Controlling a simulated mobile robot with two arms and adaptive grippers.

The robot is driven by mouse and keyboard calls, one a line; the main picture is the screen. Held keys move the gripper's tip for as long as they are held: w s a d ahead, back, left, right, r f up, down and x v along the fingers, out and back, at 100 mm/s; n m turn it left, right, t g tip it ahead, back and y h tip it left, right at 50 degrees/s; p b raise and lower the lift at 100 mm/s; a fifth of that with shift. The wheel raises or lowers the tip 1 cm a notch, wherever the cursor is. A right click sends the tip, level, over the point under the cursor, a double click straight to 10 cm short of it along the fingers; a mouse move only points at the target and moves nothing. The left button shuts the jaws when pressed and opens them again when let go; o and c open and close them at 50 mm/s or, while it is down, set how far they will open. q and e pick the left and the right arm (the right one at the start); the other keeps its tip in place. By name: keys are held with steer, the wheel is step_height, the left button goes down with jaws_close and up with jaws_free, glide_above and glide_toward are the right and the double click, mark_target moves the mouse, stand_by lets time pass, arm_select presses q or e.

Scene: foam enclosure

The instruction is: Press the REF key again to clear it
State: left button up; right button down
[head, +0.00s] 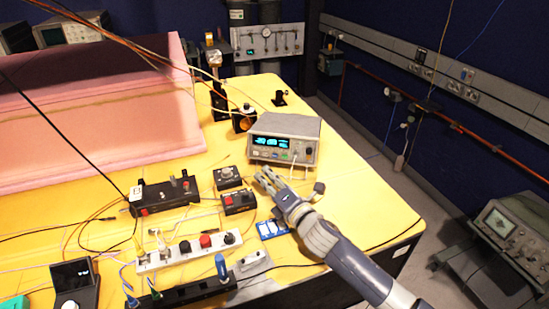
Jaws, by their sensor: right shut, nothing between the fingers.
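The instrument with the glowing cyan display (295,130) stands on the yellow table at its right side, its front panel facing me. A row of small keys runs below the display; their labels, including REF, are too small to read. My right gripper (261,174) is shut and empty, just in front of and below the instrument's front panel. From this view I cannot tell whether its fingertips touch the panel; a gap seems to show. My left gripper is not in view.
A black box with a knob (227,178) and a small black box with red parts (238,202) sit left of my gripper. A white power strip (190,249) and several cables lie at the front. A pink foam enclosure (120,130) fills the left. The table's right edge is near my arm.

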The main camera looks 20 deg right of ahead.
mark_target(275, 155)
steer(key=w, duration=0.1)
steer(key=w+d+b, duration=0.1)
steer(key=w+d+f, duration=0.1)
steer(key=w, duration=0.1)
steer(key=shift+w+d+b, duration=0.1)
steer(key=shift+d+b, duration=0.1)
steer(key=shift+b, duration=0.1)
steer(key=shift+w+d+f, duration=0.1)
steer(key=shift+w+d, duration=0.35)
steer(key=shift+w, duration=0.3)
stand_by(0.6)
steer(key=shift+w+d+b, duration=0.2)
steer(key=shift+w+b, duration=0.1)
steer(key=shift+w, duration=0.05)
steer(key=shift+w+d+f, duration=0.1)
steer(key=shift+w+d, duration=0.05)
steer(key=shift+w, duration=0.1)
stand_by(0.7)
steer(key=shift+s, duration=0.15)
steer(key=shift+s+a+p, duration=0.3)
steer(key=shift+s+a, duration=0.05)
steer(key=shift+s, duration=0.15)
